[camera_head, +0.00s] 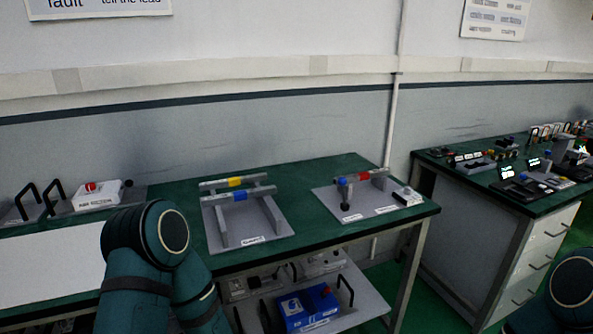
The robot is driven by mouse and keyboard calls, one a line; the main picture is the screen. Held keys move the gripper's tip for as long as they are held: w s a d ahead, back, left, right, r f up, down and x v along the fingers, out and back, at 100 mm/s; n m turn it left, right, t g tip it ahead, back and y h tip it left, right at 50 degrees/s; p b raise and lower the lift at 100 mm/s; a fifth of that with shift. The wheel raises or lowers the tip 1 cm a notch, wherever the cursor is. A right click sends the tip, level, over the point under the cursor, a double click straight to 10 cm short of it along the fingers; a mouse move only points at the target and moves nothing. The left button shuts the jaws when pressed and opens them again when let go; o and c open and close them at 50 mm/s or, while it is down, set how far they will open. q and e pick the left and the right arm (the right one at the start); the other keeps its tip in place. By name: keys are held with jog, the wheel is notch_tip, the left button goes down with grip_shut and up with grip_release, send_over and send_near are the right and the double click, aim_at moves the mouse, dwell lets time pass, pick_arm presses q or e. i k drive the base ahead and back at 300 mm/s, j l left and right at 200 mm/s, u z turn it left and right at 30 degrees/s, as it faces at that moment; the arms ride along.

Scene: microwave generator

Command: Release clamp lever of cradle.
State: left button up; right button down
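A grey metal fixture (277,229) with two raised rails, one with a yellow band and one with a blue band, stands on the green bench. To its right is a second grey fixture (325,194) with a raised bar with a red band. An upright dark lever (344,195) with a round knob stands at the bar's left end. The labels are too small to read, so I cannot tell for sure which fixture is the cradle. Only teal links of my arms show, at lower left and lower right. Neither gripper is in view.
The green bench top (320,237) is clear between the fixtures and its front edge. A white box (97,197) with a red button is at the left. A blue box (306,308) sits on the lower shelf. A second bench (545,205) with small devices stands right, across a gap.

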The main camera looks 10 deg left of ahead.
aim_at(342, 180)
jog(key=i+l+u, duration=0.1)
jog(key=u, duration=0.25)
jog(key=l+u, duration=0.35)
jog(key=i+l+u, duration=0.1)
jog(key=l+u, duration=0.75)
jog(key=l, duration=0.25)
